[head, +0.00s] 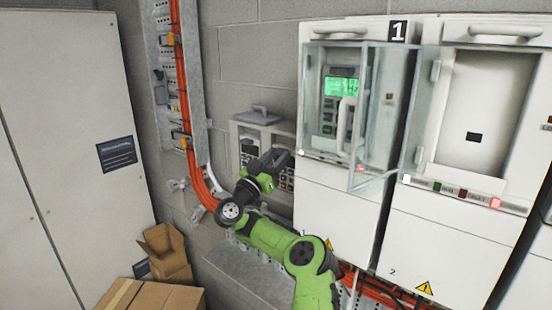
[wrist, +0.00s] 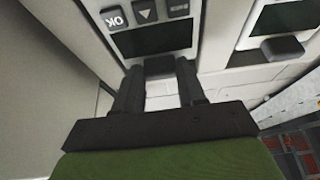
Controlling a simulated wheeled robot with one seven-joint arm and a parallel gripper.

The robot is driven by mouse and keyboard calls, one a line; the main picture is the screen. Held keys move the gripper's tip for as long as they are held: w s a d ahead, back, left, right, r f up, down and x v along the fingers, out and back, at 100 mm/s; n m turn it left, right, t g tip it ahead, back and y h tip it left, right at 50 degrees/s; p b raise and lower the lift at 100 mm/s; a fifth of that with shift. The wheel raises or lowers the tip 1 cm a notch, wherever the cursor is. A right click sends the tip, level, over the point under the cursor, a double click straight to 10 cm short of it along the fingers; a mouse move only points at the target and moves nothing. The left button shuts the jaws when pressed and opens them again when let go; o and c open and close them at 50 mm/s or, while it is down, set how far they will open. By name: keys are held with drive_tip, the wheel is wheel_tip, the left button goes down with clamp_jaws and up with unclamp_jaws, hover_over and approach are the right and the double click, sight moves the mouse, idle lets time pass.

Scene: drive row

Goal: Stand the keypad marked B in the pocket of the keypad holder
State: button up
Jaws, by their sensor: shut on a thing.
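My gripper (head: 282,158) is in front of the keypad holder (head: 284,130), a pale box on the wall left of drive 1. In the wrist view my gripper (wrist: 159,88) is shut on the dark tab of a keypad (wrist: 150,38), which has a dark screen, an OK key and an arrow key. No letter B can be read on it. I cannot tell how deep it sits in a pocket. A second keypad (wrist: 285,18) with its own dark tab stands beside it on the right. The arm hides part of the holder in the head view.
Drive 1 (head: 338,197) has its clear door (head: 372,120) swung open beside the holder; a lit green keypad sits inside. Drive 2 (head: 440,235) shows an empty recess and a red light. Orange cables (head: 185,100) run left of the holder. Cardboard boxes (head: 165,295) lie low left.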

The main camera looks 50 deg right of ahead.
drive_tip(key=o, duration=1.1)
drive_tip(key=b+v, duration=1.5)
drive_tip(key=b, duration=0.1)
drive_tip(key=shift+a, duration=0.4)
